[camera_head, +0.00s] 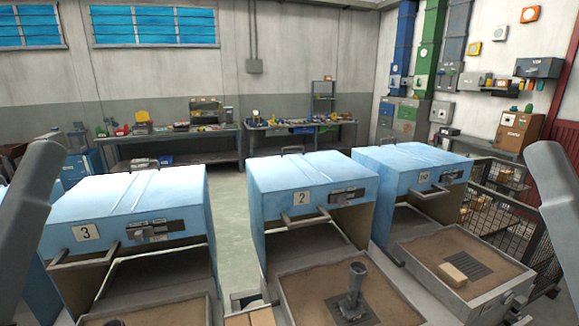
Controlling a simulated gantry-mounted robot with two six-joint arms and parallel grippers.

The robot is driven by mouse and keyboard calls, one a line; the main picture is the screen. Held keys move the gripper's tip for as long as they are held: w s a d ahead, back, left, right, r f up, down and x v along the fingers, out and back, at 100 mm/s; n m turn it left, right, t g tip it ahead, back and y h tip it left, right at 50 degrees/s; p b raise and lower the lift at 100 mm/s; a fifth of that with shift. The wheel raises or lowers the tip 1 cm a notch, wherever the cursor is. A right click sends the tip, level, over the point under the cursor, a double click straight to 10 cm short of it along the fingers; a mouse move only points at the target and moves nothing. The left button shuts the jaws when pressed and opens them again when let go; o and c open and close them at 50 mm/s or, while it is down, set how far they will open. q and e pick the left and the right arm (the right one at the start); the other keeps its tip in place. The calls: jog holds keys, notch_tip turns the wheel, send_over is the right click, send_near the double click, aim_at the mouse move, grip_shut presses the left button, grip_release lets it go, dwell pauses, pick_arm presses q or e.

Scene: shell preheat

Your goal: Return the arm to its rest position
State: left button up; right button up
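Grey links of my two arms show at the left and right edges of the head view. Both grippers are outside the picture. Three blue ovens stand in a row: the left oven (130,199) marked 3, the middle oven (312,176) marked 2, and the right oven (408,163), whose number is hard to read. Their fronts are open. A dark metal part with an upright post (355,285) stands in the tray (290,304) before the middle oven. A tan block (452,274) lies in the tray (478,306) before the right oven.
A wire mesh cage (508,208) stands right of the right oven. Workbenches with tools, such as the left bench (170,145), line the back wall. Bare floor (231,210) shows between the left and middle ovens. Part of another tray shows at the bottom left.

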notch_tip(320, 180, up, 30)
jog(key=p, duration=2.7)
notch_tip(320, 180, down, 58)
jog(key=b, duration=5.8)
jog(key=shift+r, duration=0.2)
